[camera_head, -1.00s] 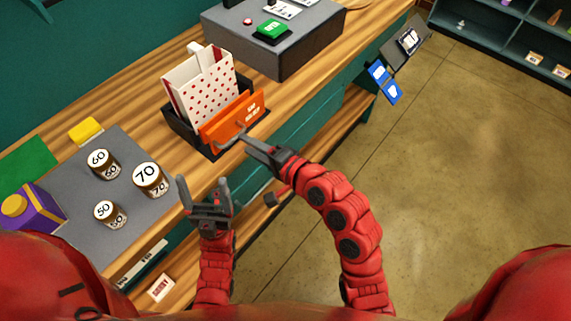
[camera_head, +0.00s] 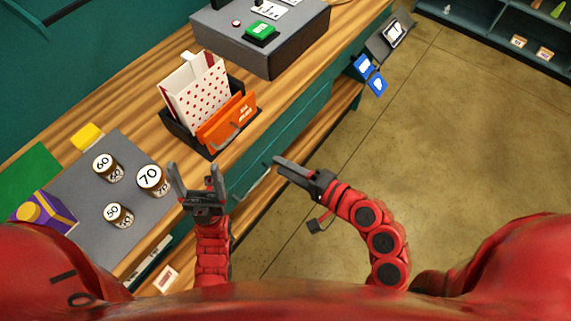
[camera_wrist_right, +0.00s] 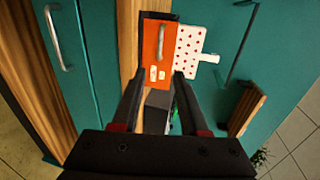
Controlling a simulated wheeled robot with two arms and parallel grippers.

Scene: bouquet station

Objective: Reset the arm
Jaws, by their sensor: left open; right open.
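My right gripper (camera_head: 292,168) is open and empty, held in the air in front of the counter's front edge. Its two fingers also show spread in the right wrist view (camera_wrist_right: 158,98), with nothing between them but the background. My left gripper (camera_head: 193,184) is open and empty, fingers pointing up, in front of the counter near the jars. An orange bag with a grey handle (camera_head: 229,122) stands in a black holder (camera_head: 181,136), in front of a white bag with red dots (camera_head: 194,91). The orange bag also shows in the right wrist view (camera_wrist_right: 160,50). Neither gripper touches the bags.
The wooden counter (camera_head: 138,90) carries a grey mat (camera_head: 85,190) with jars numbered 50 (camera_head: 119,215), 60 (camera_head: 107,167) and 70 (camera_head: 153,180). A purple box (camera_head: 43,213) is at left. A grey block with a green button (camera_head: 262,33) stands behind. Open floor (camera_head: 460,140) lies right.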

